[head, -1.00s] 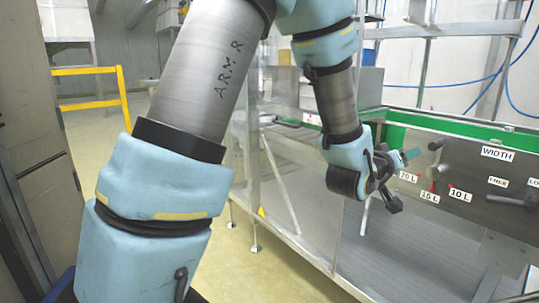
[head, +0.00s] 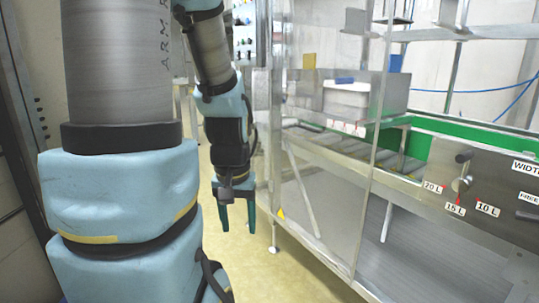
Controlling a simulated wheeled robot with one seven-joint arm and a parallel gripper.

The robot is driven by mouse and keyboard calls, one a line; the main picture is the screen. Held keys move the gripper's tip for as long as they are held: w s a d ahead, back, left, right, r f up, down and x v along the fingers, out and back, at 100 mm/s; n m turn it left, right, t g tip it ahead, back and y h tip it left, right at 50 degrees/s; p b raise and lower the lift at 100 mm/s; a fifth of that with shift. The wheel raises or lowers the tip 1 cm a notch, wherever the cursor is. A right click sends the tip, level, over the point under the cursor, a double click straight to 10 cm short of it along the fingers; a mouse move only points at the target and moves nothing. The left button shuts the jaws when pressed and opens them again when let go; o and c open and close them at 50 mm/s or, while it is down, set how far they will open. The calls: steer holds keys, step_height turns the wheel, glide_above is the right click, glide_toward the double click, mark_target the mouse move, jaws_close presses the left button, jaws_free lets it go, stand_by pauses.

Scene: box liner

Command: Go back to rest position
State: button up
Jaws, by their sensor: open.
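My gripper (head: 237,216) hangs at the end of my arm, left of the middle in the head view. Its two teal fingers point down and stand apart, with nothing between them. It is over the floor, to the left of the metal machine frame and apart from the width lever (head: 463,172). The lever is a dark handle on the grey panel (head: 485,182), between red marks labelled 20 L, 15 L and 10 L. My arm's large blue-covered links fill the left of the view and hide what is behind them.
The machine's metal frame (head: 370,200) with clear panels stands close to the right of my gripper. A white bin (head: 346,100) sits inside it. A dark-edged wall or cabinet (head: 22,150) is at the far left. Some yellowish floor (head: 250,262) shows free below my gripper.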

step_height(320, 180, up, 18)
steer(key=p, duration=1.6)
steer(key=shift+p, duration=0.3)
steer(key=shift+c, duration=0.2)
